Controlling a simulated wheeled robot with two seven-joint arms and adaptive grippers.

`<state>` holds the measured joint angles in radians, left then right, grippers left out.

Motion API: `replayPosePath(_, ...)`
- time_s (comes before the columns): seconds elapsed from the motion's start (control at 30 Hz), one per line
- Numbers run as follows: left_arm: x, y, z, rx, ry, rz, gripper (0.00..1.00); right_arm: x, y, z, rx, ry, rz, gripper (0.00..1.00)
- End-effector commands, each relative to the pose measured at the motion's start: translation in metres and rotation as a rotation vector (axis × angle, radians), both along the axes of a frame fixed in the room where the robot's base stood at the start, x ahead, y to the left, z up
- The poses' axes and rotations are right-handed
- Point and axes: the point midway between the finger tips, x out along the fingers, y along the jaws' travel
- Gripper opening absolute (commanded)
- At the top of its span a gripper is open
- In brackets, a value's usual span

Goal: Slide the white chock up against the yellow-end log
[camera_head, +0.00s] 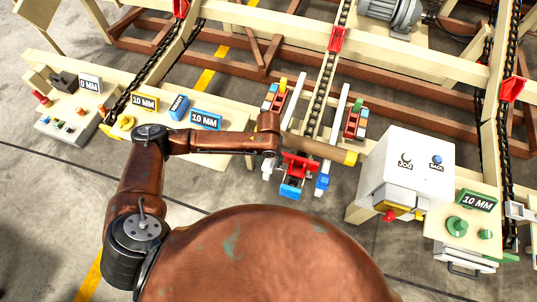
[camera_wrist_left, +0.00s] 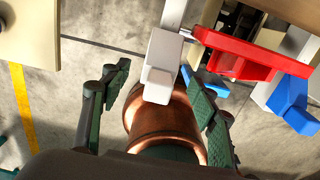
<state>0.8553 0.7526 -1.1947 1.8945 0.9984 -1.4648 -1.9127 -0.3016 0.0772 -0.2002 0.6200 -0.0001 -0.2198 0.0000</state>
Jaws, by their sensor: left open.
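The yellow-end log (camera_head: 325,149) lies across the rails in the head view, its yellow end at the right and its left part hidden behind my left arm. The white chock (camera_head: 268,168) is on the near part of the left white rail, just below my left wrist. In the left wrist view the white chock (camera_wrist_left: 160,65) shows between the fingertips of my left gripper (camera_wrist_left: 155,72). The gripper is open; I cannot tell whether a finger touches the chock. In the head view my forearm mostly hides this gripper. My right gripper is not in view.
A red bracket (camera_head: 300,164) stands right beside the white chock, with a blue block (camera_head: 290,191) below it. Another blue block (camera_head: 322,183) is on the right rail. A white control box (camera_head: 408,165) stands to the right, and a long bench with 10 MM signs to the left.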

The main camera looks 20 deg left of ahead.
Motion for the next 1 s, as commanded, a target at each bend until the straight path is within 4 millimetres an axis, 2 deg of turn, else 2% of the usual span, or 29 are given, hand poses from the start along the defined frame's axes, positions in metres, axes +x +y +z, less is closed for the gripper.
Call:
replayPosePath(0.03, -0.001, -0.001, -0.011, 0.0, 0.004, 0.0, 0.55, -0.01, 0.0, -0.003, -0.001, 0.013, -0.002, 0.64)
replayPosePath(0.1, -0.001, 0.0, -0.022, 0.001, 0.003, -0.001, 0.55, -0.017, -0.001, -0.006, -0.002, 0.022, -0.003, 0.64)
replayPosePath(0.3, -0.001, 0.001, -0.041, 0.001, 0.001, 0.002, 0.55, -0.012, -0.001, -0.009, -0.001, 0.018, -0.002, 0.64)
replayPosePath(0.5, -0.001, 0.002, -0.046, 0.001, 0.0, 0.003, 0.55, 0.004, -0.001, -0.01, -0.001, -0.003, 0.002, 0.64)
replayPosePath(0.67, -0.001, 0.002, -0.046, 0.001, 0.0, 0.003, 0.55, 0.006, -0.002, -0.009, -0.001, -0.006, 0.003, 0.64)
replayPosePath(1.0, -0.001, 0.002, -0.046, 0.0, 0.0, 0.004, 0.32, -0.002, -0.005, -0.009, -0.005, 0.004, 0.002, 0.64)
